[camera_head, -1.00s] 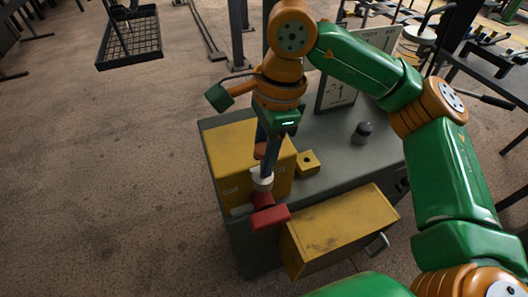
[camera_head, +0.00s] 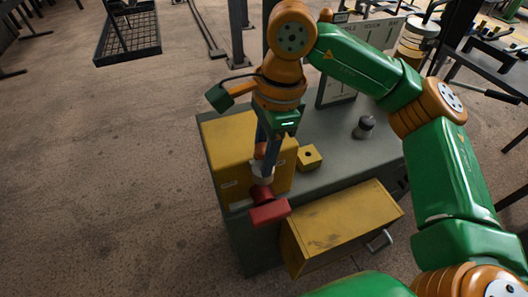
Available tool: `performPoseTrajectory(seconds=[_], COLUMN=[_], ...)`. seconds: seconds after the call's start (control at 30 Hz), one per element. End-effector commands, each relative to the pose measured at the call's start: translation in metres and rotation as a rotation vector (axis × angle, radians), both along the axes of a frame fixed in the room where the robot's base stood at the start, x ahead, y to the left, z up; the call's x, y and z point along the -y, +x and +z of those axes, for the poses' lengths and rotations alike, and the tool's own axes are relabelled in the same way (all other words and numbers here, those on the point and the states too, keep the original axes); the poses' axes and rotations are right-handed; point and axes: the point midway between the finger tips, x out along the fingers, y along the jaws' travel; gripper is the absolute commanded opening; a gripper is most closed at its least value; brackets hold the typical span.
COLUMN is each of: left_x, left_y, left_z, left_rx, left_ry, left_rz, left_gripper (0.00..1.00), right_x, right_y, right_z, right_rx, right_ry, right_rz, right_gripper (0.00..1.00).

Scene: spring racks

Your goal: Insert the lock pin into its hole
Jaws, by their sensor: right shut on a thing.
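My right gripper (camera_head: 266,158) points down over the front of the yellow box on the grey cabinet. It is shut on a part with a pale collar (camera_head: 262,175) and a red end (camera_head: 269,212), which I take to be the lock pin. The red end hangs at the box's front edge; I cannot tell whether it touches. A small yellow block (camera_head: 309,152) with a dark round hole in its top sits to the right on the cabinet top. I cannot tell whether this is the pin's hole. My left gripper is not in view.
The yellow box (camera_head: 228,150) stands on the left of the grey cabinet (camera_head: 335,152). A yellow drawer (camera_head: 340,228) juts out in front. A dark knob-like piece (camera_head: 364,128) and an upright panel (camera_head: 337,85) stand farther back.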

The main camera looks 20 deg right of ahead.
Motion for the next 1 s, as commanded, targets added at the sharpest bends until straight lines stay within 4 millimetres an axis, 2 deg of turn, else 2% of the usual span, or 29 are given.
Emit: performPoseTrajectory(seconds=[0.17,0.2,0.3,0.33,0.63,0.9,1.0], left_x=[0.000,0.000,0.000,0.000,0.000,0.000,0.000], left_y=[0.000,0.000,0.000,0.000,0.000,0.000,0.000], left_z=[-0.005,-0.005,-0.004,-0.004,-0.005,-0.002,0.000], left_rx=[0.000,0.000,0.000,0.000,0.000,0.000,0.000], left_ry=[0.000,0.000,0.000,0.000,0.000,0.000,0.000], left_rz=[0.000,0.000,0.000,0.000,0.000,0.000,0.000], left_gripper=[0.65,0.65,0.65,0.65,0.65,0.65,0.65], right_x=[0.000,0.000,0.000,0.000,0.000,0.008,0.010], right_y=[0.000,0.000,0.000,0.000,0.000,0.001,0.001], right_z=[-0.006,-0.005,-0.004,-0.004,-0.001,0.054,0.064], right_rx=[0.000,0.000,0.000,0.000,0.001,0.002,0.002], right_ry=[0.000,0.000,0.000,0.000,0.000,0.000,0.001], right_rz=[0.000,0.000,0.000,0.000,-0.001,-0.001,-0.001], right_gripper=[0.00,0.41,0.68,0.71,0.71,0.71,0.71])
